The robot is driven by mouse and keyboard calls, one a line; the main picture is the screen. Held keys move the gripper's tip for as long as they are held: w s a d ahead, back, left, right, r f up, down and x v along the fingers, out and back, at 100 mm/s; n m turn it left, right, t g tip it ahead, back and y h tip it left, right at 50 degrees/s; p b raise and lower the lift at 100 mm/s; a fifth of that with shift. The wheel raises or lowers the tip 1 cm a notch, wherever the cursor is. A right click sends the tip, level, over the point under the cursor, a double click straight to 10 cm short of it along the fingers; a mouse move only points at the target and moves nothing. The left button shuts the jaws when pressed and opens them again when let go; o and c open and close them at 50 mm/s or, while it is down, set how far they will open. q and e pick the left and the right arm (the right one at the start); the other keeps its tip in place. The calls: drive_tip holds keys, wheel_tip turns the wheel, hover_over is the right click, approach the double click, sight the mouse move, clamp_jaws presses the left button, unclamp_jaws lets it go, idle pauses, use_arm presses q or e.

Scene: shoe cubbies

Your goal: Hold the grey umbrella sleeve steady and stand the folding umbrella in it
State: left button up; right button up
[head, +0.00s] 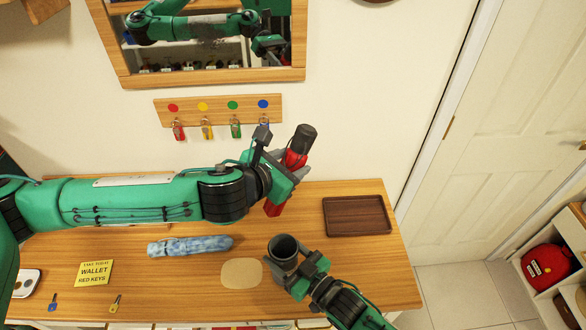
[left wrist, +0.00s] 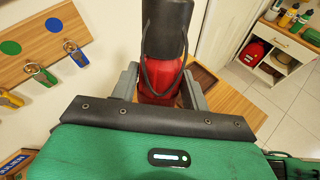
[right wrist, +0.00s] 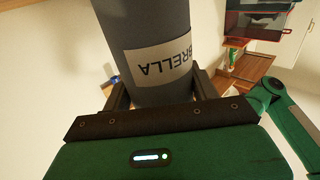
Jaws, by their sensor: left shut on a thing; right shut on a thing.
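The folding umbrella (head: 275,207) is red with a black handle (head: 304,138). My left gripper (head: 290,168) is shut around it and holds it near upright, slightly tilted, above the table; it also shows in the left wrist view (left wrist: 160,72), with a dark strap loop. The grey umbrella sleeve (head: 283,246) stands at the table's front with its round mouth upward. My right gripper (head: 300,272) is shut around the sleeve's side. The sleeve's label shows upside down in the right wrist view (right wrist: 160,62). The umbrella is apart from the sleeve, behind and above its mouth.
A blue patterned roll (head: 190,246) and a tan oval pad (head: 242,273) lie left of the sleeve. A brown tray (head: 357,216) is at the right. A yellow note (head: 95,274) and loose keys (head: 115,303) lie at the left. A key rack (head: 218,110) hangs behind.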

use_arm(q)
drive_tip(key=s+a+r+m+g+h, duration=0.3)
drive_tip(key=s+r+m+g+h, duration=0.25)
drive_tip(key=s+h, duration=0.4)
wheel_tip(320, 180, down, 16)
drive_tip(key=shift+s+a+n+t, duration=0.15)
drive_tip(key=shift+n+t, duration=0.2)
idle(1.3)
drive_tip(key=shift+y, duration=0.25)
drive_tip(key=o, duration=1.4)
drive_tip(key=shift+c, duration=0.2)
drive_tip(key=shift+f, duration=0.1)
drive_tip(key=v, duration=1.2)
